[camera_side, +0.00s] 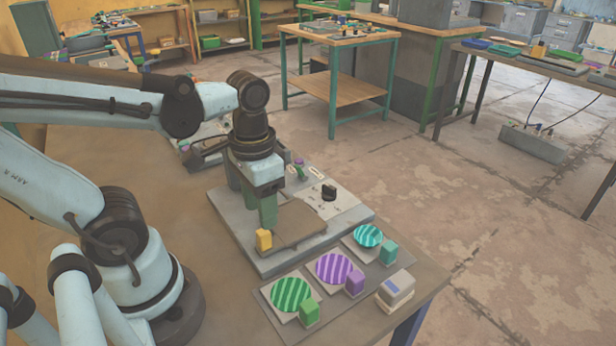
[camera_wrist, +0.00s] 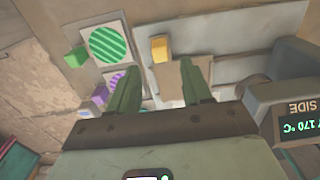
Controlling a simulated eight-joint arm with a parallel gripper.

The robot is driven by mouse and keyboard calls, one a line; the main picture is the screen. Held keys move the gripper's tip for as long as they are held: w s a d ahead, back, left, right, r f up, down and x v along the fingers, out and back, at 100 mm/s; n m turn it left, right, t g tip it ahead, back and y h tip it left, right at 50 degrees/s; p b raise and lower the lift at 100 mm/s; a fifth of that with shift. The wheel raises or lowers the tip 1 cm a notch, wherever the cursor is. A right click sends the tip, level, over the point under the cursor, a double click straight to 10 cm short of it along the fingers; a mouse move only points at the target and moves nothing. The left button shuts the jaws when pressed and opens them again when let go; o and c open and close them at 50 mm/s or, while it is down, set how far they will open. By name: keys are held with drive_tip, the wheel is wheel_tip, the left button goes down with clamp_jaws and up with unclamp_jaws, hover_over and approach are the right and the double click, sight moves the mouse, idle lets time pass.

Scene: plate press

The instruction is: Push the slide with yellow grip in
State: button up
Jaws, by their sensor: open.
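The yellow grip (camera_side: 263,239) stands upright at the near left end of a flat brown slide (camera_side: 303,226) on the grey press base (camera_side: 235,235). In the wrist view the yellow grip (camera_wrist: 159,48) lies beyond my fingertips, between their lines, with the brown slide (camera_wrist: 169,84) partly showing between the fingers. My gripper (camera_side: 268,215) points down just behind the yellow grip in the side view. In the wrist view my gripper (camera_wrist: 160,72) has its two green fingers wide apart and nothing between them. I cannot tell whether a finger touches the grip.
Green (camera_side: 291,294), purple (camera_side: 333,268) and teal (camera_side: 368,236) striped discs lie on pads with matching blocks at the front. A pale box (camera_side: 396,289) sits near the table corner. A black knob (camera_side: 329,192) stands on the base. A display (camera_wrist: 298,125) reads 170 °C.

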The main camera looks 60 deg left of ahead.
drive_tip(key=shift+f, duration=3.25)
drive_tip(key=shift+c, duration=0.2)
clamp_jaws()
